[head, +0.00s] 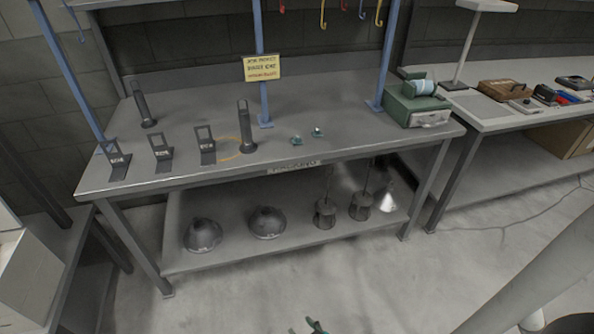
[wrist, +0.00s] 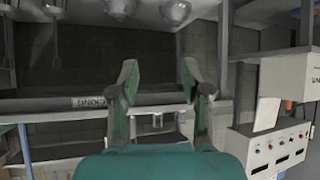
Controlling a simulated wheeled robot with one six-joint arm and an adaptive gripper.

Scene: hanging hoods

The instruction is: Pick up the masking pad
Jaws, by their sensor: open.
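Two small green pieces lie on the bench top (head: 340,90) right of centre in the head view: a left one (head: 297,140) and a right one (head: 317,132), each with a pale spot on top. Either may be the masking pad; they are too small to tell. My gripper (head: 312,326) shows only partly at the bottom edge of the head view, well in front of the bench and apart from the pieces. In the wrist view my gripper (wrist: 159,75) has its two green-grey fingers spread, with nothing held between them. I cannot make out the pad in the wrist view.
Dark upright stands and two black cylinders (head: 246,127) occupy the bench's left half. A yellow sign (head: 262,68) hangs at centre; a green box (head: 413,106) sits at the right end. Metal domes (head: 267,222) rest on the lower shelf. The bench around the green pieces is clear.

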